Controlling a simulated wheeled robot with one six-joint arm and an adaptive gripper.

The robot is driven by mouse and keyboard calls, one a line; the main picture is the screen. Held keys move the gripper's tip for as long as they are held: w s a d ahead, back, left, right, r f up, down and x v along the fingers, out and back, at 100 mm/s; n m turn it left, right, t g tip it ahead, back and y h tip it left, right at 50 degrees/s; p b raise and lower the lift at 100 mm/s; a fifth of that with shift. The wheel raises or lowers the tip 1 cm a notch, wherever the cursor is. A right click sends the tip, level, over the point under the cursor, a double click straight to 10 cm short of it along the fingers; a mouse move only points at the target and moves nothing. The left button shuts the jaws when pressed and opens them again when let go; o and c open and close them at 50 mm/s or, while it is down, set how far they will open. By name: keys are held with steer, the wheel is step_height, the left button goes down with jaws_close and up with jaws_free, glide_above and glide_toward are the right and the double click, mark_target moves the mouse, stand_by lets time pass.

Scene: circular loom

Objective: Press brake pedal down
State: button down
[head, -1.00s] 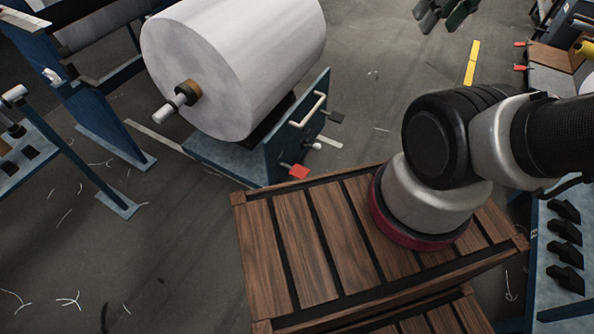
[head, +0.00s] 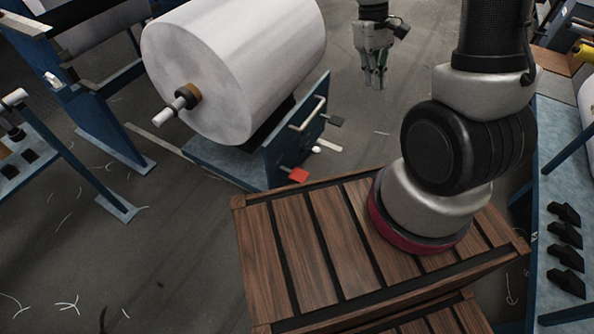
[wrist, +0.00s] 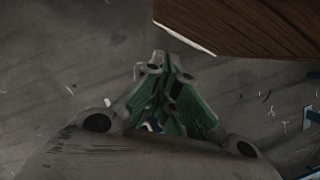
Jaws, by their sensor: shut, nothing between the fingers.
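A blue wheeled stand (head: 295,135) carries a large white roll. A red pedal (head: 298,174) sticks out low at its near right corner, and a black pedal (head: 336,121) sits further back on the same side. I cannot read which one is the brake. Both look raised and untouched. My gripper (head: 376,84) hangs fingers down beyond the stand, right of and behind both pedals, apart from them. Its fingers are shut and empty. In the wrist view the gripper (wrist: 167,62) points over bare floor, and no pedal shows there.
The white roll (head: 240,60) stands left of my gripper. A white handle (head: 308,113) juts from the stand. A wooden slatted surface (head: 290,240) fills the near middle. A blue frame (head: 565,200) is at the right.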

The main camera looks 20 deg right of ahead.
steer(key=w+a+f+n, duration=0.1)
steer(key=w+f, duration=0.2)
steer(key=f, duration=0.7)
steer(key=w+f+n, duration=0.1)
steer(key=w+f, duration=0.2)
steer(key=f, duration=0.6)
steer(key=n+t+y, duration=0.3)
steer(key=n+t, duration=0.2)
steer(key=t, duration=0.1)
glide_above(295, 174)
steer(key=s+d, duration=0.3)
step_height(295, 174, down, 28)
steer(key=shift+w, duration=0.25)
steer(key=x, duration=0.8)
steer(key=s+x, duration=0.1)
steer(key=x, duration=0.3)
steer(key=shift+f, duration=0.5)
steer(key=shift+w+f, duration=0.1)
steer(key=shift+f, duration=0.4)
